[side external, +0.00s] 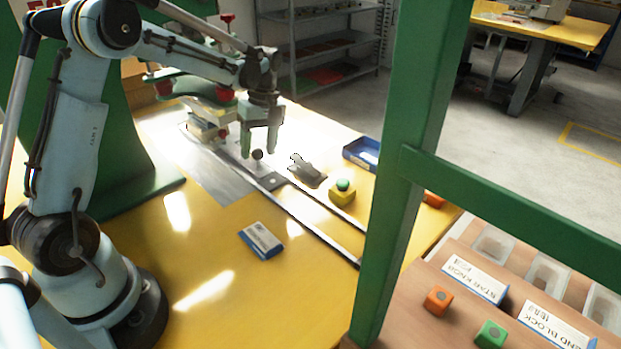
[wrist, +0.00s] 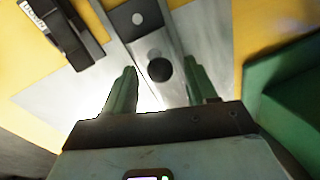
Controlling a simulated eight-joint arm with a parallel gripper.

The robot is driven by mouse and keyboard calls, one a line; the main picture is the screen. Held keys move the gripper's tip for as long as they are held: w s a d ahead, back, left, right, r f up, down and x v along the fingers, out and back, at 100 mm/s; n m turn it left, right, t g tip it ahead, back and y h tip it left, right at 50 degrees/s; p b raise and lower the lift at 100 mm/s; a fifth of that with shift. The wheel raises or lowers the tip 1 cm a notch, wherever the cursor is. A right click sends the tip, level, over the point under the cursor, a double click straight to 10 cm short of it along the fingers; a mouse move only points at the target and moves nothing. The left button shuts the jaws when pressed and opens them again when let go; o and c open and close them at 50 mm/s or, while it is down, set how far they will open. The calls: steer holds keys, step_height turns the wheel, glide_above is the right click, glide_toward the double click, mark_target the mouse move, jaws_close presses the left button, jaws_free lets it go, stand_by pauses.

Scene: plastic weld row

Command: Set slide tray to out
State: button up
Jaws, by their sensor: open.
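The slide tray is a narrow grey metal plate (wrist: 147,34) lying between two rails, with a round black knob (wrist: 159,70) on it. In the side external view the knob (side external: 257,154) shows just below my fingers, and the tray's plate (side external: 272,181) lies in the rails on the yellow table. My gripper (wrist: 160,76) is open, pointing down with one finger on each side of the knob. In the side external view my gripper (side external: 259,148) is over the tray. I cannot tell whether either finger touches the knob.
A machine with red knobs (side external: 208,92) stands behind the tray. A dark clamp-like part (side external: 307,171), a green button on a yellow box (side external: 342,193) and a blue bin (side external: 361,155) stand right of the rails. A label block (side external: 262,240) lies in front. A green post (side external: 400,150) stands right.

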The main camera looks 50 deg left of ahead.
steer(key=shift+s+f, duration=0.1)
steer(key=shift+f, duration=0.2)
steer(key=shift+c, duration=0.4)
jaws_close()
steer(key=d, duration=3)
steer(key=shift+d, duration=0.3)
steer(key=shift+o, duration=0.4)
jaws_free()
steer(key=shift+a, duration=0.1)
